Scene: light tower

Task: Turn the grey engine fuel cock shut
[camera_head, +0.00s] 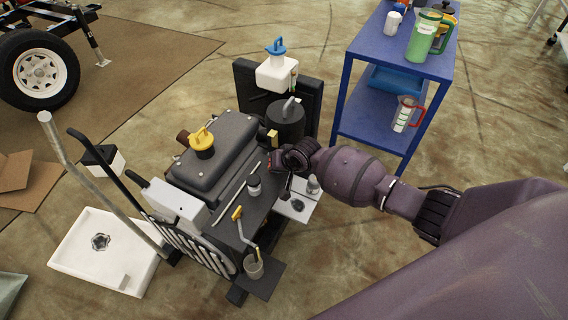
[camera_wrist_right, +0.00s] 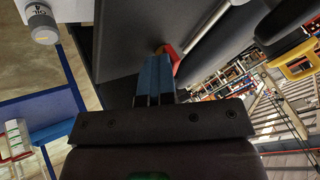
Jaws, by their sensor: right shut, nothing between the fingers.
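The dark grey engine (camera_head: 222,148) stands in the middle of the head view. My right gripper (camera_head: 277,163) reaches in from the right to its side, below the round dark canister. In the right wrist view my gripper (camera_wrist_right: 157,62) shows its blue fingers shut together, with nothing between them. A small red part (camera_wrist_right: 172,54) shows just beyond or beside the fingertips; I cannot tell whether they touch it. A thin pale rod (camera_wrist_right: 208,28) runs close by it. I cannot make out the grey fuel cock for certain; the gripper may hide it. My left gripper is not in view.
A blue cart (camera_head: 370,129) with jugs stands behind my right arm. A white tank with a blue cap (camera_head: 275,47) rises behind the engine. A grey-ended canister (camera_wrist_right: 43,27) is at the wrist view's upper left. A white drain tray (camera_head: 75,259) lies on the floor at left.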

